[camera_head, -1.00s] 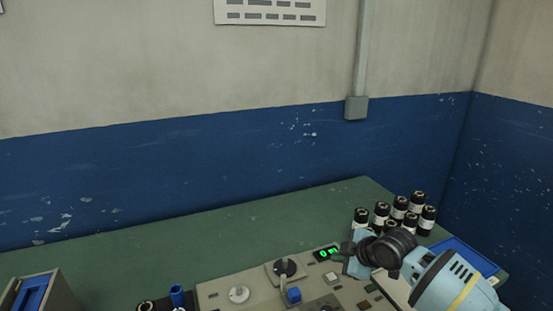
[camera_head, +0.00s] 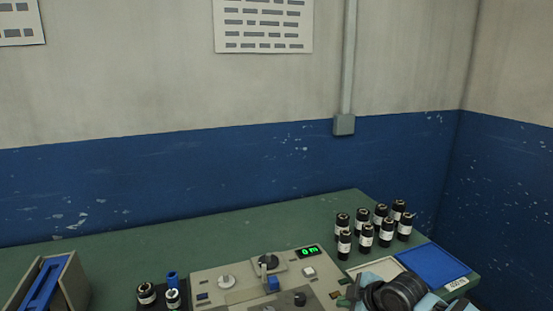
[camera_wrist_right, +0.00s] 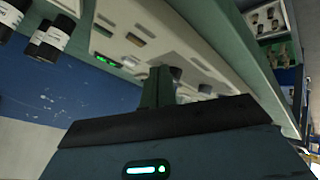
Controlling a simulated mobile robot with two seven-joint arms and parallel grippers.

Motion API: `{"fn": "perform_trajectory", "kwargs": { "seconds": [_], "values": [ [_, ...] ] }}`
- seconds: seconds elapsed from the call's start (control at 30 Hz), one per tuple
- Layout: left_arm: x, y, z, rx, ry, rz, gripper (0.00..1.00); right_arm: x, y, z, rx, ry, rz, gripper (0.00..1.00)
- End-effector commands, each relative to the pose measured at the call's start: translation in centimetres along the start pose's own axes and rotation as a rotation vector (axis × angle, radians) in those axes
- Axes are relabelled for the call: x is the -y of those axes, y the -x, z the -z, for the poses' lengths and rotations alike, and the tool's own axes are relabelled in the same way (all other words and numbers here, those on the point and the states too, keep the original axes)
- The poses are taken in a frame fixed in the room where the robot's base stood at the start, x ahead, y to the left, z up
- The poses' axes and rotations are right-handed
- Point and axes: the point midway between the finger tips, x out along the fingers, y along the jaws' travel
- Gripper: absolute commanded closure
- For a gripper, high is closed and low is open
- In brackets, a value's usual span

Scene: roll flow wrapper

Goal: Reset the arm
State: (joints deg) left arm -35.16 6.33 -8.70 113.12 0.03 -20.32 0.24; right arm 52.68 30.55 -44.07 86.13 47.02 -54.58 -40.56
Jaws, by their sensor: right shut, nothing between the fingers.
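My right gripper (camera_head: 349,291) shows at the bottom of the head view, beside the right edge of the beige control panel (camera_head: 206,278). My dark wrist and pale blue arm partly cut off the view there. In the right wrist view its narrow fingers (camera_wrist_right: 158,84) are together with nothing between them, and the panel (camera_wrist_right: 185,50) lies beyond them. I cannot tell the exact gap between fingers and panel. My left gripper is not in view.
Several black rolls with white labels (camera_head: 366,236) stand right of the panel. A blue tray (camera_head: 432,265) lies at the table's right end. Two more rolls (camera_head: 147,294) and a blue cylinder (camera_head: 172,279) are left. The green table (camera_head: 200,232) is clear at the back.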

Motion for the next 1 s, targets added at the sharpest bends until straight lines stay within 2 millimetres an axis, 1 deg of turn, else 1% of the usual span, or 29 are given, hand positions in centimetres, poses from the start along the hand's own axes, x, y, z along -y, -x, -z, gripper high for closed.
{"fn": "perform_trajectory", "kwargs": {
  "seconds": [0.03, 0.17, 0.27, 0.3, 0.37, 0.4, 0.47, 0.5, 0.57, 0.6, 0.67, 0.7, 0.77, 0.8, 0.87, 0.9, 1.0],
  "values": [
    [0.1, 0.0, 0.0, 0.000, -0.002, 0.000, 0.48, 1.7, -0.4, 0.0, -0.002, -0.015, 0.019, 1.00],
    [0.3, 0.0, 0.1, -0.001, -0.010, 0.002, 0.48, 6.0, -0.9, -0.2, 0.006, -0.061, 0.064, 1.00],
    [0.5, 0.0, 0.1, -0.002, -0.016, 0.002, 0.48, 9.9, -1.1, -0.5, 0.016, -0.110, 0.102, 1.00],
    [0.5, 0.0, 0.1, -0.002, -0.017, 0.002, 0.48, 11.6, -1.0, -0.7, 0.022, -0.136, 0.116, 1.00],
    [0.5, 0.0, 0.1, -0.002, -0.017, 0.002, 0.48, 14.3, -0.8, -1.0, 0.033, -0.178, 0.138, 1.00],
    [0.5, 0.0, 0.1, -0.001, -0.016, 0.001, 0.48, 16.1, -0.6, -1.3, 0.044, -0.210, 0.152, 1.00],
    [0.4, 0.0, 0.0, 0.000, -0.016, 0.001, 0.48, 18.5, 0.0, -1.7, 0.062, -0.260, 0.167, 1.00],
    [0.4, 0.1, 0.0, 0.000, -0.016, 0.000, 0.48, 20.1, 0.4, -2.0, 0.075, -0.294, 0.177, 1.00],
    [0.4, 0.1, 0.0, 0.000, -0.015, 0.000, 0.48, 22.3, 1.2, -2.6, 0.098, -0.348, 0.187, 1.00],
    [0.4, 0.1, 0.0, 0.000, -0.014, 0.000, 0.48, 23.8, 1.8, -3.1, 0.115, -0.386, 0.193, 1.00],
    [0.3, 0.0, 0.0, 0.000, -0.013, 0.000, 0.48, 25.8, 2.8, -3.8, 0.146, -0.444, 0.198, 1.00],
    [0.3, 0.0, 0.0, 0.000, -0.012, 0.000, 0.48, 27.1, 3.6, -4.4, 0.169, -0.484, 0.201, 1.00],
    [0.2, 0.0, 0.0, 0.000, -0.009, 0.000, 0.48, 29.0, 4.8, -5.2, 0.206, -0.546, 0.201, 1.00],
    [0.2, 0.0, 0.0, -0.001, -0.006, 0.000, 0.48, 30.2, 5.7, -5.9, 0.233, -0.587, 0.200, 1.00],
    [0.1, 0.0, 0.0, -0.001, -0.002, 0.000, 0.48, 31.9, 7.2, -6.9, 0.277, -0.651, 0.196, 1.00],
    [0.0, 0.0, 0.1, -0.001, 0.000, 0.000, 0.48, 33.0, 8.2, -7.6, 0.309, -0.694, 0.191, 1.00],
    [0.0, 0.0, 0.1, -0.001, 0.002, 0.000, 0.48, 35.5, 11.0, -9.4, 0.395, -0.798, 0.174, 1.00]
  ]
}}
